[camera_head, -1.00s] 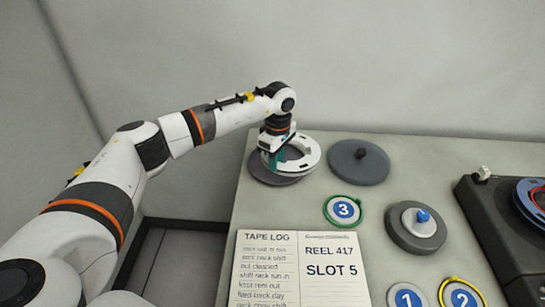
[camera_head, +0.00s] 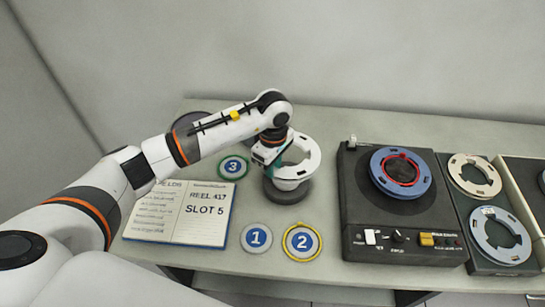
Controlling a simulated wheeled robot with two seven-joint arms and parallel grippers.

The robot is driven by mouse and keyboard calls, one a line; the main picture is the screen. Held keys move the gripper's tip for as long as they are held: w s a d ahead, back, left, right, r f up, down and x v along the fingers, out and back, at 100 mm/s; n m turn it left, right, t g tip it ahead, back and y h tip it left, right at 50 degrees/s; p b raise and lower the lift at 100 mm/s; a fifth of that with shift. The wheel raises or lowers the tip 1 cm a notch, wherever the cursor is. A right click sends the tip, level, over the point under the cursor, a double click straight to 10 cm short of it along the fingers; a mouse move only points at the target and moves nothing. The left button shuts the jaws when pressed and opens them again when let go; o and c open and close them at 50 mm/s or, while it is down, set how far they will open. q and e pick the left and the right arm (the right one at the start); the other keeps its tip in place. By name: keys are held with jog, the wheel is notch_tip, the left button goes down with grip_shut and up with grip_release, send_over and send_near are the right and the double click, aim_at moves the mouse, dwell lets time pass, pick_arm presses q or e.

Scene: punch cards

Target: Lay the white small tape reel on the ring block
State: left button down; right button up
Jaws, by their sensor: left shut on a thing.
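The white small tape reel (camera_head: 309,151) is held by my left gripper (camera_head: 270,158), which is shut on its left side. The reel is above a thick grey round block (camera_head: 292,194), which looks like the ring block. The reel covers most of the block's top, so the block's centre and peg are hidden. I cannot tell whether the reel touches the block or hangs just above it. My right gripper is not in view.
A tape machine (camera_head: 400,225) with a blue reel (camera_head: 382,176) stands to the right. Beyond it are a cream reel (camera_head: 458,163) and a pale blue reel (camera_head: 480,232). An open log book (camera_head: 185,212) and numbered discs (camera_head: 257,238) lie in front.

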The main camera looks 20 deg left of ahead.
pick_arm(q)
jog(key=shift+a+f+b, duration=0.3)
jog(key=shift+f+b, duration=0.1)
jog(key=shift+f, duration=0.6)
jog(key=shift+f+b, duration=0.4)
jog(key=shift+d+f+b, duration=0.15)
jog(key=shift+f+b, duration=0.3)
jog(key=shift+f, duration=0.65)
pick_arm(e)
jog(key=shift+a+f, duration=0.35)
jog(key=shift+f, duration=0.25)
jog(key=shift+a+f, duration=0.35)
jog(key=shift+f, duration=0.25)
pick_arm(q)
jog(key=shift+b, duration=0.35)
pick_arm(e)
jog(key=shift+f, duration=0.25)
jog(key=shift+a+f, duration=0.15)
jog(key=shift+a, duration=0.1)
